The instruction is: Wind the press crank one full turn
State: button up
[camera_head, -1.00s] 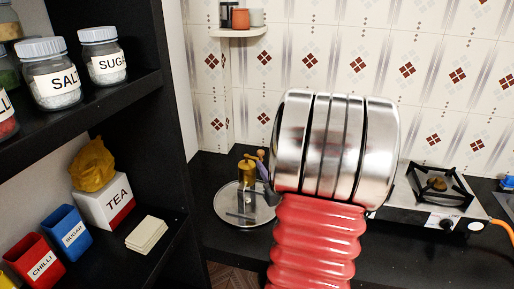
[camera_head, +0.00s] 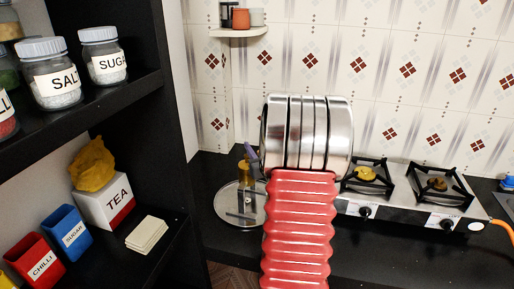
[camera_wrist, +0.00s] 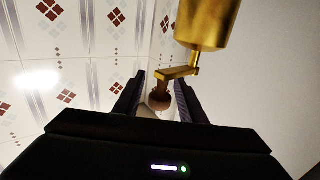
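The brass press (camera_head: 246,172) stands upright on a round metal tray (camera_head: 226,210) on the black counter, partly hidden by my arm. In the wrist view, the press's gold body (camera_wrist: 208,22) is at the top, and its crank (camera_wrist: 176,73) bends out to a brown knob (camera_wrist: 160,101). My gripper (camera_wrist: 158,86) is open, with one dark finger on each side of the knob; I cannot tell whether either touches it. In the head view only a small purplish part of my gripper (camera_head: 250,151) shows beside the press top.
A two-burner stove (camera_head: 400,207) stands to the right of my arm. A black shelf (camera_head: 165,80) with jars, a tea box (camera_head: 105,203) and tins rises at the left. A small wall shelf (camera_head: 238,32) holds cups above the counter.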

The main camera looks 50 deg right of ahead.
jog(key=shift+c, duration=0.3)
grip_shut()
jog(key=shift+s+a+m+g+h, duration=0.15)
jog(key=shift+m+g+h, duration=0.4)
jog(key=shift+h, duration=0.25)
jog(key=shift+s+a+m+g+h, duration=0.25)
jog(key=shift+a+m+g+h, duration=0.1)
jog(key=shift+m+g+h, duration=1.1)
jog(key=shift+s+a+m+g+h, duration=0.3)
jog(key=shift+m+g+h, duration=0.45)
jog(key=shift+m+g, duration=0.8)
jog(key=shift+s+a+m+g+h, duration=0.15)
jog(key=shift+a+m+g+h, duration=0.25)
jog(key=shift+m+g+h, duration=1.1)
jog(key=shift+n+g+y, duration=0.3)
jog(key=shift+n+g, duration=0.05)
jog(key=shift+g, duration=0.4)
